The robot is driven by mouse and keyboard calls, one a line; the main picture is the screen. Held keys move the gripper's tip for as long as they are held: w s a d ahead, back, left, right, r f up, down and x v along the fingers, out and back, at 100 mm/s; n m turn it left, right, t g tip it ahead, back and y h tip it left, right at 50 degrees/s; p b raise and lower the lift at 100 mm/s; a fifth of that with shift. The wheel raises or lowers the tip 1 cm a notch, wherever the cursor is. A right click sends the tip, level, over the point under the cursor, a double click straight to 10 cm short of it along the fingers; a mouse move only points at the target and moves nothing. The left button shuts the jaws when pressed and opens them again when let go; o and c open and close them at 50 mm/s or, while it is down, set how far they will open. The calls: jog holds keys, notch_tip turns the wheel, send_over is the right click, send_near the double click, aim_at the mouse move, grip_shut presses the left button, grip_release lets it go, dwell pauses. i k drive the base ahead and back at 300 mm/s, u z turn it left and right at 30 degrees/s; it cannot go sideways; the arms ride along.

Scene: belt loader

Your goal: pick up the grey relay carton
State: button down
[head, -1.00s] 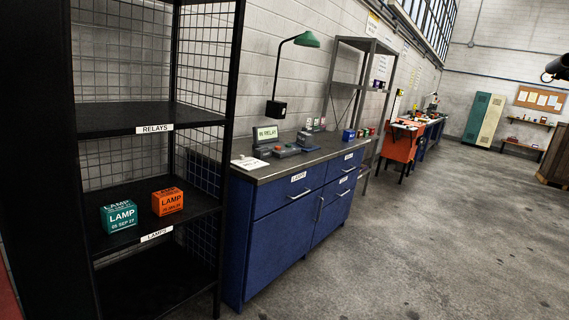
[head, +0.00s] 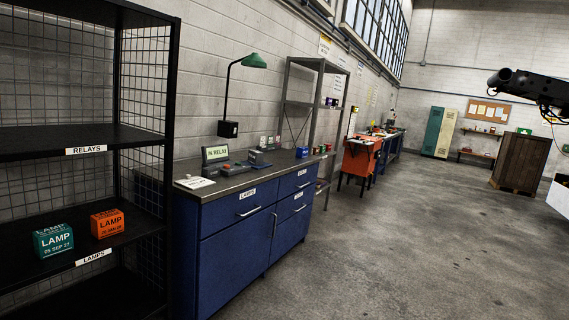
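I cannot make out a grey relay carton in this view. The shelf labelled RELAYS (head: 70,140) on the black rack at the left shows bare. On the shelf labelled LAMPS below it sit a teal LAMP carton (head: 54,240) and an orange LAMP carton (head: 108,223), side by side. A small display reading RELAY (head: 215,154) stands on the blue bench. My gripper's fingers do not show.
The blue bench (head: 240,222) holds a green lamp (head: 252,62) and small items. Beyond stand a grey rack (head: 287,95), an orange table (head: 357,160), lockers (head: 439,132) and a brown crate (head: 519,163). A black arm-like part (head: 535,88) juts in. The right floor is open.

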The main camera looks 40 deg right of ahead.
aim_at(255, 158)
jog(key=z, duration=1.9)
jog(key=k, duration=0.65)
jog(key=u, duration=0.9)
jog(key=i, duration=0.95)
jog(key=u, duration=0.1)
